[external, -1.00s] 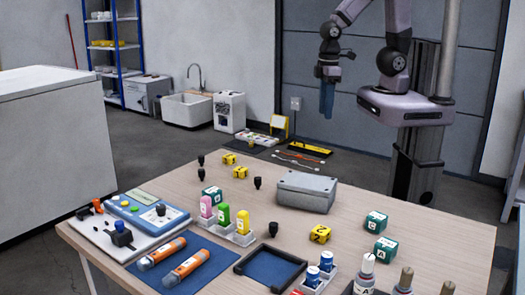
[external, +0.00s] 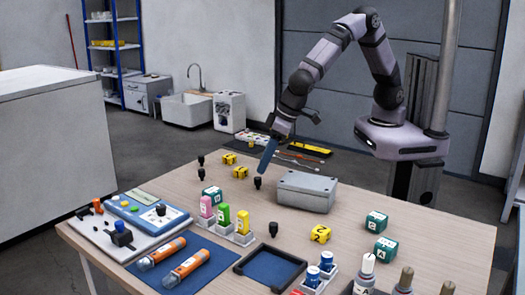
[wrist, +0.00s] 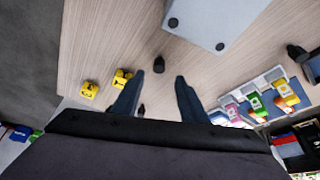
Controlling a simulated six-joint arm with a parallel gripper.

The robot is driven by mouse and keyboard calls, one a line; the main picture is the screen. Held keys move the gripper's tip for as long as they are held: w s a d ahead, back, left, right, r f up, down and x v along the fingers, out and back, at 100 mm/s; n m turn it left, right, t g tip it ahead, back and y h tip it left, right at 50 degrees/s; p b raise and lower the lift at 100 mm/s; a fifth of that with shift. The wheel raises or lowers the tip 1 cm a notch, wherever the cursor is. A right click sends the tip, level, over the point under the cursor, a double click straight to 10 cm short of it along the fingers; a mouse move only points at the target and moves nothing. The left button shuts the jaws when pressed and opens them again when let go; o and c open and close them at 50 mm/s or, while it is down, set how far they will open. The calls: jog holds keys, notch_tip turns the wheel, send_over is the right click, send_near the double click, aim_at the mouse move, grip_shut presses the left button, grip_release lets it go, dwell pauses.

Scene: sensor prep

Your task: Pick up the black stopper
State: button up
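Several black stoppers stand on the wooden table. One (external: 258,183) is near the grey box, and it shows in the wrist view (wrist: 158,64) just beyond my fingertips. Two more, one at the back (external: 201,160) and one just nearer (external: 201,174), are by the yellow cubes. Another (external: 273,229) is nearer the front, in front of the grey box. My gripper (external: 263,168) points down at a tilt, above the table near the first stopper. In the wrist view its blue fingers (wrist: 159,76) are apart and empty. A dark stopper (wrist: 141,110) also shows between the fingers.
The grey box (external: 306,191) stands right of the stopper. Yellow cubes (external: 240,172) lie to its left. A white rack (external: 242,239) with pink, green and yellow bottles stands in front. Green cubes (external: 376,221) are at right. Bare table surrounds the stopper.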

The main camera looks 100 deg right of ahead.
aim_at(259, 178)
jog(key=shift+s+p+x, duration=0.15)
jog(key=shift+p+x, duration=0.15)
jog(key=shift+x, duration=1.45)
jog(key=shift+s+p+x, duration=0.15)
jog(key=shift+p+x, duration=0.15)
jog(key=shift+x, duration=1.4)
jog(key=shift+f, duration=0.15)
jog(key=shift+c, duration=0.5)
grip_shut()
